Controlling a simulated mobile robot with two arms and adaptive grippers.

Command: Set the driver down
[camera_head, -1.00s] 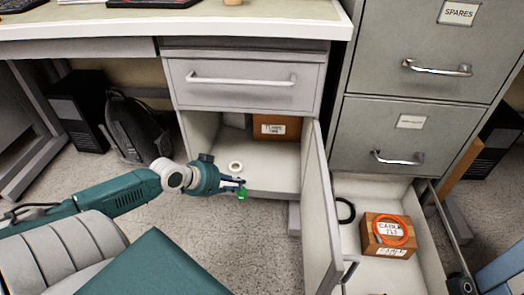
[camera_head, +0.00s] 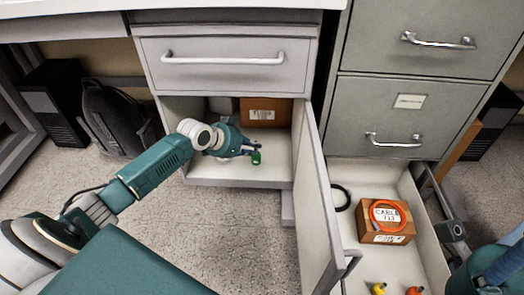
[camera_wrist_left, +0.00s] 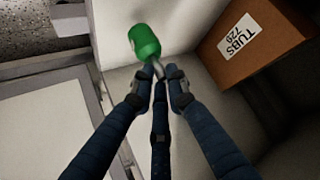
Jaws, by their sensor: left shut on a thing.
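My left gripper (camera_head: 249,147) is inside the open desk cupboard (camera_head: 230,177) and is shut on the green-handled driver (camera_head: 257,158). In the left wrist view my left fingertips (camera_wrist_left: 159,76) hold the driver by its metal shaft. Its green handle (camera_wrist_left: 145,41) sticks out beyond the fingers. The driver is above the front part of the cupboard floor; I cannot tell whether it touches it. My right gripper is not in view; only part of my right arm shows at the lower right edge.
A cardboard box (camera_head: 266,112) labelled TUBS in the left wrist view (camera_wrist_left: 253,42) stands at the back of the cupboard. The cupboard door (camera_head: 318,205) is swung open on the right. An open drawer (camera_head: 337,228) holds a cable box (camera_head: 387,238), an orange coil (camera_head: 391,217) and a black ring (camera_head: 340,198).

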